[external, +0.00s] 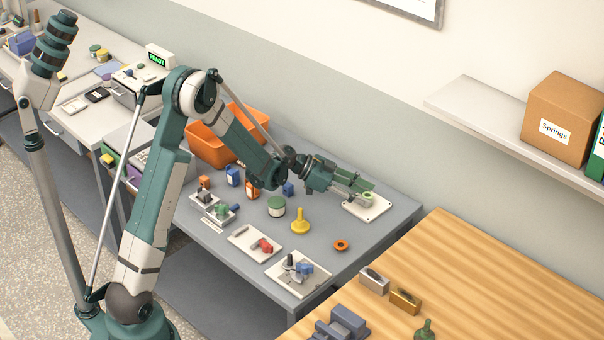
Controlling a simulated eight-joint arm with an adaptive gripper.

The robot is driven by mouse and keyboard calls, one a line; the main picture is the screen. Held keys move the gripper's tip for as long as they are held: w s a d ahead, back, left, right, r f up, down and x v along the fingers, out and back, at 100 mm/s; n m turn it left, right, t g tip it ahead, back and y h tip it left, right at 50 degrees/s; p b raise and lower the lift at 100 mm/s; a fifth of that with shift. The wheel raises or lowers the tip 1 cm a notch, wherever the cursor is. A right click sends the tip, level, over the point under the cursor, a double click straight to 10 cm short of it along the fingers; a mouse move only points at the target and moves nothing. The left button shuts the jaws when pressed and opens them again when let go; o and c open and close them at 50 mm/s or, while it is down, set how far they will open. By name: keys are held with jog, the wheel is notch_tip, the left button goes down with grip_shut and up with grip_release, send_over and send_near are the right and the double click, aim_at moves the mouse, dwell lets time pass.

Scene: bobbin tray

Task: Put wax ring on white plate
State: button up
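A white plate (380,210) with small holes near its corners lies flat at the far right of the grey table. A small pale-green ring-shaped piece (368,196), which may be the wax ring, shows at my gripper's tips, over the plate. I cannot tell if it rests on the plate or is held just above it. My gripper (366,193) reaches in from the left, low and nearly level. Its fingers lie beside the pale piece, but the gap between them is too small to judge. An orange ring (341,245) lies on the bare table nearer the front.
A yellow knobbed piece (300,222) and a green-and-white jar (276,207) stand left of the orange ring. White trays with red (242,233) and blue parts (283,280) lie in front. An orange bin (205,150) stands behind. A wooden bench (480,270) adjoins at right.

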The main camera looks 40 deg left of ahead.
jog(key=shift+r, duration=0.1)
dwell(0.3)
jog(key=shift+a+r, duration=0.15)
jog(key=p+v, duration=0.2)
jog(key=v, duration=0.9)
jog(key=shift+s+a, duration=0.2)
jog(key=shift+a, duration=0.05)
jog(key=shift+r, duration=0.1)
